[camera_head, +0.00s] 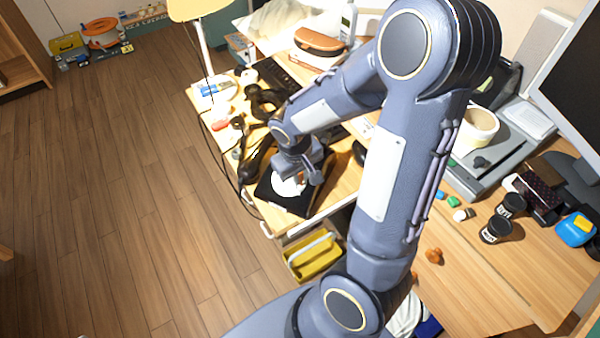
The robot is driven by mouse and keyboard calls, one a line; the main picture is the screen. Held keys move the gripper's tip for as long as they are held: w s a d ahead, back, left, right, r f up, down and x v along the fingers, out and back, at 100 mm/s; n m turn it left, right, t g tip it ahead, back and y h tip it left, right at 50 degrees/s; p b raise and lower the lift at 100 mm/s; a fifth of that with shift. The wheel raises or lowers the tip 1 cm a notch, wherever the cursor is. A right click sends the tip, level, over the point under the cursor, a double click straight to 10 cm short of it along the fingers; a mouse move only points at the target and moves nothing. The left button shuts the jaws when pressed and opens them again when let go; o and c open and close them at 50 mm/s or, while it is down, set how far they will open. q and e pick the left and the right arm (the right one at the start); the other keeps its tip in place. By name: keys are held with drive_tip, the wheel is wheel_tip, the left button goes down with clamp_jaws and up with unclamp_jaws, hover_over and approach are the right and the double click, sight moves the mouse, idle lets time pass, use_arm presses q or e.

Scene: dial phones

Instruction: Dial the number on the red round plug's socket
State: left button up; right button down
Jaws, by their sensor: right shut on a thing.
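My right gripper (306,182) reaches down over the front corner of the desk. It is shut on a small white object (288,187), partly hidden by the gripper, just above or on a flat black thing (283,203). I cannot tell whether that black thing is the phone's body. A small red piece (236,122), perhaps the red plug, lies near the desk's left edge among dark cables. Its socket and any number are too small to read. My left gripper is out of view.
A black curved object (257,160) and cables crowd the desk's left edge. A yellow bin (313,256) stands on the floor below. Black canisters (496,229) and a monitor (575,80) are at the right. My right arm covers the middle. The floor at left is clear.

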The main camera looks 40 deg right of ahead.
drive_tip(key=shift+s+a+f+b, duration=0.1)
drive_tip(key=shift+a+f+b, duration=0.2)
drive_tip(key=shift+a, duration=0.15)
drive_tip(key=shift+s+a+r+p, duration=0.1)
drive_tip(key=shift+a+r+p, duration=0.05)
drive_tip(key=shift+r+p, duration=0.3)
drive_tip(key=shift+s+a+r+p, duration=0.15)
drive_tip(key=shift+r+p, duration=0.1)
drive_tip(key=shift+r, duration=0.3)
drive_tip(key=shift+w, duration=0.1)
drive_tip(key=shift+w+a+r+p, duration=0.1)
drive_tip(key=shift+w+r+p, duration=0.15)
drive_tip(key=shift+w, duration=0.9)
drive_tip(key=shift+w+a+r+p, duration=0.1)
drive_tip(key=shift+w+r+p, duration=0.15)
drive_tip(key=shift+w, duration=0.95)
drive_tip(key=shift+w+a+r+p, duration=0.15)
drive_tip(key=shift+w+p, duration=0.1)
drive_tip(key=shift+w, duration=0.9)
drive_tip(key=shift+d, duration=0.1)
drive_tip(key=shift+d+f+b, duration=0.25)
drive_tip(key=shift+f+b, duration=0.25)
drive_tip(key=shift+f, duration=0.05)
drive_tip(key=shift+w+d+f+b, duration=0.15)
drive_tip(key=shift+f+b, duration=0.25)
drive_tip(key=shift+f, duration=0.05)
